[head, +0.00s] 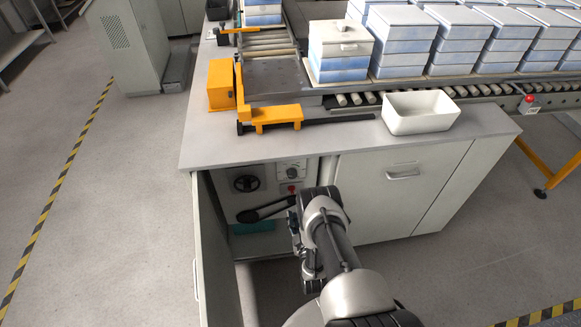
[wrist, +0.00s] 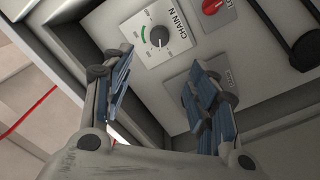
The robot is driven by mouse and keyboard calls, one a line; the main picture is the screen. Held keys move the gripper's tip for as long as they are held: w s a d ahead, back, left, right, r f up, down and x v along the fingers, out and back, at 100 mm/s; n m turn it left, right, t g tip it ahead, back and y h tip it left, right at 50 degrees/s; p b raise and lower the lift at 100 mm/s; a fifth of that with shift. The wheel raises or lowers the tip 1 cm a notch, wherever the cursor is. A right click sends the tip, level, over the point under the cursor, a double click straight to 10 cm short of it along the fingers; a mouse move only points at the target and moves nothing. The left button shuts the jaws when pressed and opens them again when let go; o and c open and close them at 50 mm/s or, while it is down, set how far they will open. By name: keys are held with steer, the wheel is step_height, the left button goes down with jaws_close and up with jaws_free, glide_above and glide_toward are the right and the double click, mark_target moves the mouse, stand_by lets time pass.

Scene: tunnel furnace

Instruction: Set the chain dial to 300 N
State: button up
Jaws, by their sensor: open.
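The chain dial (wrist: 159,37) is a dark round knob on a white plate marked "CHAIN N", with a green arc at its edge. Its setting is too small to read. In the head view the dial (head: 292,173) is small, inside the open cabinet under the counter. My gripper (wrist: 160,72) is open and empty. In the wrist view its fingers stand apart in front of the panel, the left one overlapping the plate's lower edge. The knob shows beyond the gap, apart from both fingers. In the head view my arm hides most of the gripper.
A red knob (wrist: 212,6) sits beside the dial plate, and a black lever (wrist: 306,48) is farther right. A black handwheel (head: 246,183) is left of the dial in the head view. The open cabinet door (head: 212,245) bounds the left side. A white bin (head: 420,122) stands on the counter.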

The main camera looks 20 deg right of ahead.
mark_target(293, 176)
steer(key=b+x, duration=0.5)
steer(key=x, duration=1.2)
steer(key=shift+f+b, duration=0.1)
steer(key=shift+b, duration=0.3)
steer(key=shift+c, duration=0.5)
steer(key=c, duration=1)
